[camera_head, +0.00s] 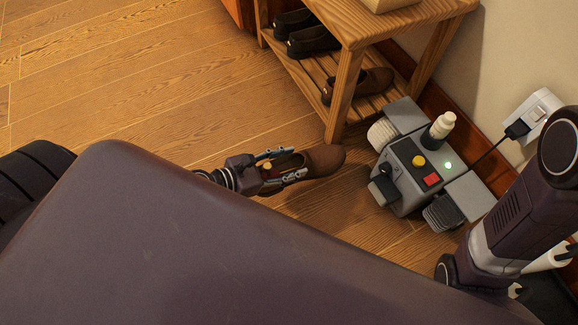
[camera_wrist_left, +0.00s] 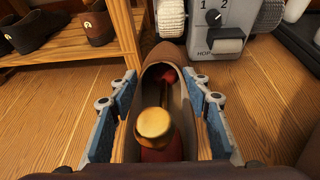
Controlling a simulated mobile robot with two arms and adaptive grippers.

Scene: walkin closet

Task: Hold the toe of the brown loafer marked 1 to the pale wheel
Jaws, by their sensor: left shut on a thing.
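My left gripper (camera_head: 283,172) is shut on a brown loafer (camera_head: 327,158), with one finger along each side of its opening. The loafer also shows in the left wrist view (camera_wrist_left: 164,52), its toe pointing toward the machine. A gold knob (camera_wrist_left: 153,122) sits in the loafer's opening. No number mark is visible on this loafer. The pale wheel (camera_head: 381,133) is on the left side of the grey polishing machine (camera_head: 405,172); it also shows in the left wrist view (camera_wrist_left: 171,18). In the head view a small gap separates toe and wheel. My right gripper is out of view.
A wooden shoe rack (camera_head: 345,112) with dark shoes and a brown shoe (camera_head: 372,82) stands just behind the loafer. The machine has a dark wheel (camera_head: 443,212) and a pale bottle (camera_head: 440,126). A wall socket (camera_head: 535,112) holds its plug. Floor at left is clear.

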